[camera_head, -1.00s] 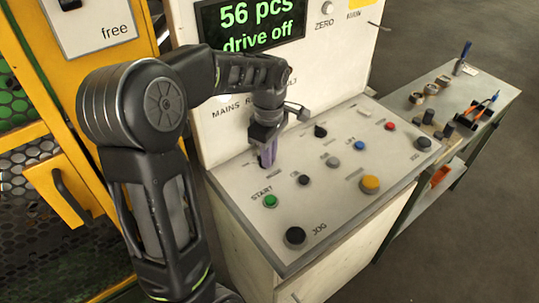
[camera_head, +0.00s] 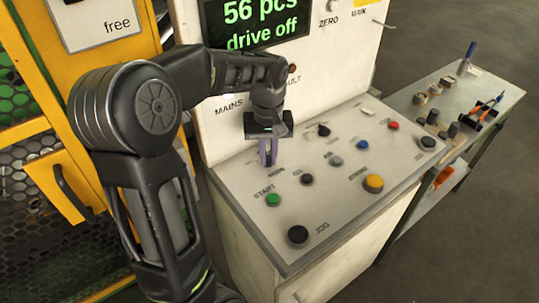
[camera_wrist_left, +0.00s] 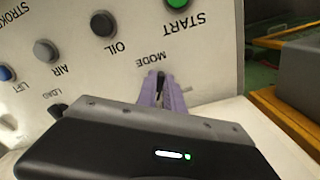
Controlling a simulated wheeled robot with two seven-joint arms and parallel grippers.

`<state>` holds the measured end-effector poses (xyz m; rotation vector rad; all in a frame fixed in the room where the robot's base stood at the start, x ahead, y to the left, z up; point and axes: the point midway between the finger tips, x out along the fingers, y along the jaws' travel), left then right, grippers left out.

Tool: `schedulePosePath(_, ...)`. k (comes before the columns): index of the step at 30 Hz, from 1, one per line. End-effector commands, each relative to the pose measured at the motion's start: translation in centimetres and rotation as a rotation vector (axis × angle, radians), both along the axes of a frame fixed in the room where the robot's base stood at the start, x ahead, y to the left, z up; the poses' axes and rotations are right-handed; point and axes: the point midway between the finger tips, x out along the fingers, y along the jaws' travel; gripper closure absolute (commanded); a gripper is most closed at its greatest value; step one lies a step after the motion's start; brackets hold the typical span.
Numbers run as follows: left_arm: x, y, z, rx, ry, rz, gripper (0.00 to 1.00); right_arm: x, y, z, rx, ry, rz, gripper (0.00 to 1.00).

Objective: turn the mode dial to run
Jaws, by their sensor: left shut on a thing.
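The mode dial (camera_wrist_left: 160,82) shows in the left wrist view as a small dark knob beside the upside-down MODE label. My left gripper (camera_wrist_left: 163,92), with purple fingers, is shut on it. In the head view, my left gripper (camera_head: 268,155) points down at the back left of the sloping control panel (camera_head: 340,205), and its fingers hide most of the dial. The dial's exact pointing direction and its position marks are hidden. My right gripper is not in view.
Near the gripper are the green START button (camera_head: 273,200) and black OIL knob (camera_head: 306,179). A yellow button (camera_head: 373,183) and black JOG knob (camera_head: 298,235) are nearer the front. The display (camera_head: 253,22) reads "56 pcs, drive off". A side table (camera_head: 455,110) holds small parts.

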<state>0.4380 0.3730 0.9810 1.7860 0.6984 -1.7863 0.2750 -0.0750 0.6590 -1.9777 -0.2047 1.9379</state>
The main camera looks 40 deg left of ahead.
Motion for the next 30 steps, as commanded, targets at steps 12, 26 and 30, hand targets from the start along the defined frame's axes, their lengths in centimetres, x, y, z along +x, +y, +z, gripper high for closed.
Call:
schedulePosePath(12, -0.11, 0.24, 0.08, 0.001, -0.002, -0.229, 1.00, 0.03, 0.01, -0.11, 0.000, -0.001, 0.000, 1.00)
schedulePosePath(26, -0.12, 0.27, 0.09, 0.001, -0.001, -0.260, 1.00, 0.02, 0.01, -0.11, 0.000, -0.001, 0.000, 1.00)
schedulePosePath(30, -0.12, 0.27, 0.09, 0.001, -0.001, -0.259, 0.82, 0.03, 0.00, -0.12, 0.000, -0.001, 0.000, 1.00)
